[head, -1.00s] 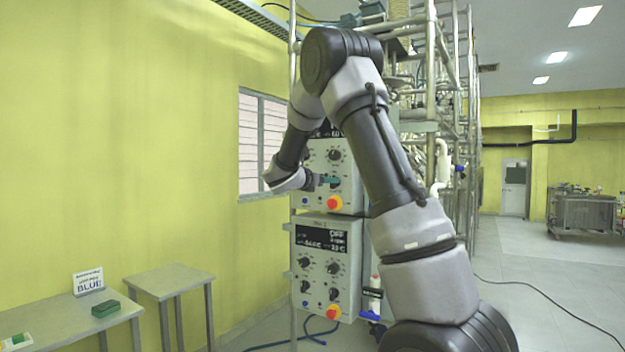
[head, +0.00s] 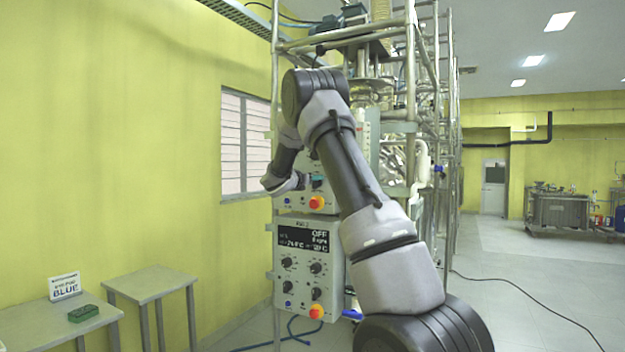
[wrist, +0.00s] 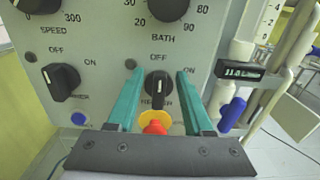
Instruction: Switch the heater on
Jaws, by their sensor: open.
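The heater knob (wrist: 158,88) is black with a white mark. The mark points up, toward the OFF label (wrist: 158,57); ON is printed to its upper right. My gripper (wrist: 160,74) is open, with one teal finger on each side of the knob and visible gaps between. I cannot tell how deep the fingertips reach. The knob is on the upper control box (head: 328,171), mostly hidden by my arm in the head view, where my gripper (head: 317,181) shows at its front.
A red button with a yellow collar (wrist: 155,128) sits just below the knob. The stirrer knob (wrist: 62,82) is to the left. A lower control box (head: 308,245) hangs below.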

